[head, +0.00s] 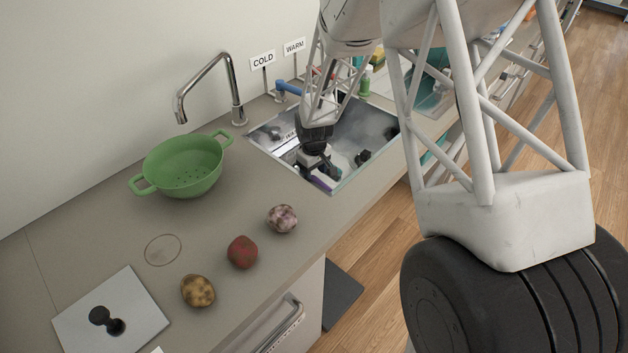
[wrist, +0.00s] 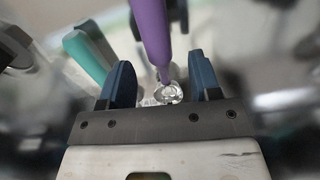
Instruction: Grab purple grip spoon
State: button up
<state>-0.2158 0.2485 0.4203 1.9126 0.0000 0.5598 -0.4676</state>
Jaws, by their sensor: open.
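A purple handle (wrist: 150,35), which fits the purple grip spoon, runs down from the top of the wrist view to between my gripper's fingers. Its lower end meets a shiny metal part (wrist: 168,92). My gripper (wrist: 163,82) is open, with one blue-grey finger on each side of the handle's lower end. I cannot tell whether either finger touches it. In the head view my gripper (head: 318,168) is down in the sink, and a bit of purple (head: 320,184) shows just below it. My gripper hides most of the spoon there.
A teal handle (wrist: 88,52) stands close left of my fingers, and a dark thing (wrist: 14,48) lies farther left. The sink (head: 345,178) has a raised rim. A green colander (head: 183,166), a tap (head: 233,90) and several round vegetables (head: 242,252) are on the counter to the left.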

jog(key=shift+f, duration=1.45)
jog(key=c, duration=1)
